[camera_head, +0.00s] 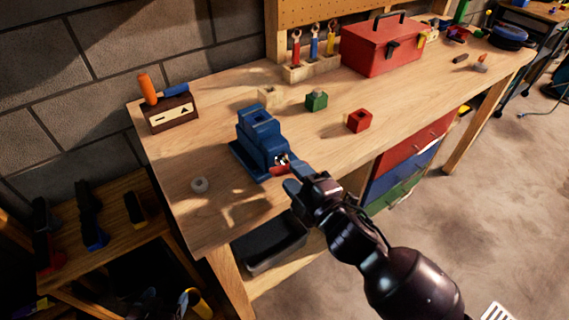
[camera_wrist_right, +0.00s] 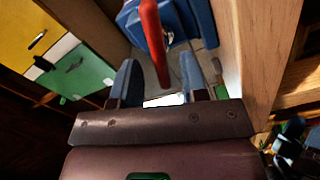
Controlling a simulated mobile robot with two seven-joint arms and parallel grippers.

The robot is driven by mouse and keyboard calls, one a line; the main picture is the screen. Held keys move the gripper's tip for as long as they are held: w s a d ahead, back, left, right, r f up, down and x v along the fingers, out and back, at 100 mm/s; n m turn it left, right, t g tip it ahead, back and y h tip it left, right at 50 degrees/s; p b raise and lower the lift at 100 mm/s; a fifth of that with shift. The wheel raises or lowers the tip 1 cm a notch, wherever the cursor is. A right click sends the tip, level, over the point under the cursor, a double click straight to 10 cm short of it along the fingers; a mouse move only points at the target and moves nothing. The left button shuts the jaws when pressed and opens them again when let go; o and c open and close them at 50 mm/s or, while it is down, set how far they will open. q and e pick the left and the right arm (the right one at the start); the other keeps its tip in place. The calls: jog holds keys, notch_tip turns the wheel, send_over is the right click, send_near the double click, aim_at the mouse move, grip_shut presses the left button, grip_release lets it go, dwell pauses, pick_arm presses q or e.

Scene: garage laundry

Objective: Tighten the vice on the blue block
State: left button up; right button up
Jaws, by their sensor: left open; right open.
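The blue vice (camera_head: 262,145) stands on the workbench near its front edge. Its red handle (camera_head: 281,169) sticks out at the front. A blue shape at the top of the vice may be the blue block, but I cannot tell it from the vice body. My right gripper (camera_head: 297,184) is open at the handle. In the right wrist view, the red handle (camera_wrist_right: 152,40) reaches down between the two open fingers (camera_wrist_right: 160,78), with space on both sides. The vice (camera_wrist_right: 196,22) shows behind it. My left gripper is not in view.
Coloured drawers (camera_head: 402,165) sit below. The bench's front left is mostly clear.

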aim_at(285, 162)
jog(key=x, duration=0.3)
jog(key=shift+w+a, duration=0.1)
jog(key=shift+w, duration=0.1)
jog(key=shift+w+a, duration=0.25)
jog(key=shift+w, duration=0.1)
pick_arm(q)
jog(key=shift+w+d+r, duration=0.1)
jog(key=shift+w+r, duration=0.15)
jog(key=shift+w, duration=0.1)
pick_arm(e)
jog(key=c, duration=0.6)
grip_shut()
jog(key=shift+r+m+p, duration=0.2)
jog(key=shift+m+p, duration=0.7)
jog(key=shift+m, duration=0.5)
jog(key=shift+m+p, duration=0.65)
jog(key=shift+m, duration=0.45)
pick_arm(q)
jog(key=shift+t, duration=0.3)
jog(key=r, duration=0.4)
jog(key=shift+w+r, duration=0.2)
jog(key=shift+w, duration=0.15)
pick_arm(e)
jog(key=shift+f+m, duration=0.15)
jog(key=shift+m, duration=0.25)
